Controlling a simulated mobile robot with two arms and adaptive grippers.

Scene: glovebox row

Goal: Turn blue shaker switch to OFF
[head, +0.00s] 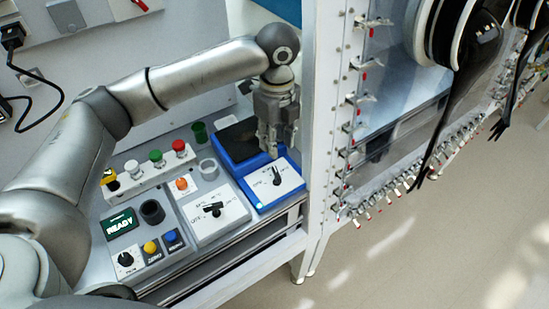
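The blue shaker (236,164) stands at the back right of the bench, against the white frame post. Its sloping white front panel (286,187) carries a black rotary switch (277,177) whose pointer stands roughly upright in the picture. The printing around the switch is too small to read surely. A small light glows at the panel's lower left. My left gripper (273,148) points down just above the switch, with a small gap seeming to lie between fingertips and knob. Its fingers overlap in this view, so their opening is unclear. My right gripper is out of view.
A grey-white unit with a similar black switch (212,209) sits left of the shaker. Further left are a READY display (120,223), several coloured buttons and a dark cup (152,212). The white post (318,130) and glovebox with hanging black gloves (466,70) stand right.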

